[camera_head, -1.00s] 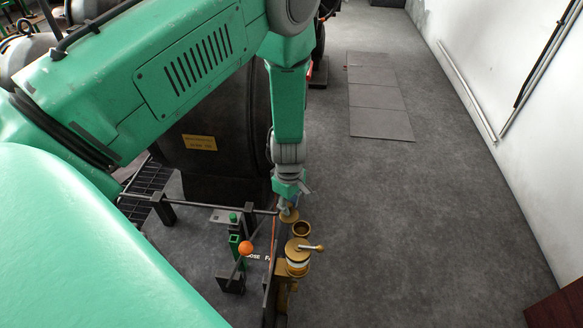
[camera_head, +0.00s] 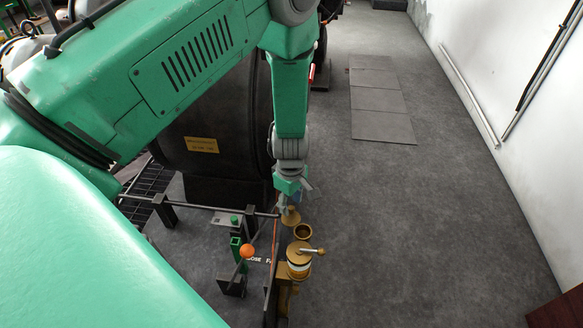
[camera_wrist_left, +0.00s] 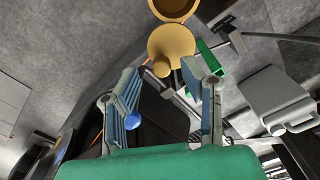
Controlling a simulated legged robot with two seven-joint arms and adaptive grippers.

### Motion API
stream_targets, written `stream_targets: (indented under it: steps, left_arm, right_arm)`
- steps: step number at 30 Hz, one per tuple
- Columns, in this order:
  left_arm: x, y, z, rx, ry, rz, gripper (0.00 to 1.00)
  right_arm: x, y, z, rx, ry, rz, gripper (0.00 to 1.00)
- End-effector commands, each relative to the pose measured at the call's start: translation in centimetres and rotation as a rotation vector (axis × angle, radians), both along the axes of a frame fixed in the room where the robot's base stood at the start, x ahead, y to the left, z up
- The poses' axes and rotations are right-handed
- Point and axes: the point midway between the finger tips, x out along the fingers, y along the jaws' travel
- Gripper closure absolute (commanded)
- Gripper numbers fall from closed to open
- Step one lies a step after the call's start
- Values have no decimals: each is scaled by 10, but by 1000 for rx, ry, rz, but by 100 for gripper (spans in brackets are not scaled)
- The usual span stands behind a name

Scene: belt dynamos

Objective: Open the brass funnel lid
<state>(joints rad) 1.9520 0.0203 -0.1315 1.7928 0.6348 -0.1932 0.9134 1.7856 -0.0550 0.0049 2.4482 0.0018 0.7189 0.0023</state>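The brass funnel (camera_head: 303,232) shows its dark round mouth uncovered in the head view. Its brass lid (camera_head: 291,218) stands open beside the mouth, on the side towards my left gripper (camera_head: 291,197). In the left wrist view the lid is a round disc (camera_wrist_left: 176,42) with a small knob (camera_wrist_left: 161,67), next to the funnel's bowl (camera_wrist_left: 174,7). My left gripper (camera_wrist_left: 163,85) has its two fingers spread wide, with the lid beyond and between the tips. I see no finger clearly touching it. My right gripper is not in view.
A brass pot with a lever (camera_head: 299,262) stands just in front of the funnel. An orange-knobbed lever (camera_head: 247,251) and a green post (camera_head: 236,246) stand to the left. A dark rail (camera_head: 222,208) runs behind them. The floor (camera_head: 420,230) to the right is clear.

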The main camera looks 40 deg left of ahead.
Motion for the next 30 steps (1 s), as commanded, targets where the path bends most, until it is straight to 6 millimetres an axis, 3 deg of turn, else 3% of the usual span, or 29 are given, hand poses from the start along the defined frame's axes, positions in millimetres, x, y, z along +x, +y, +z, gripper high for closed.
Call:
stream_targets:
  steps: [6,13,19,30]
  left_arm:
    - [2,1,50,3,-6,-1,63]
    - [2,1,87,3,-4,0,63]
    - [2,2,99,3,-4,2,63]
    - [2,2,99,2,-3,1,63]
  right_arm:
    - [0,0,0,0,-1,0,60]
    - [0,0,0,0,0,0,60]
    - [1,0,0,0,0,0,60]
    - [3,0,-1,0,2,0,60]
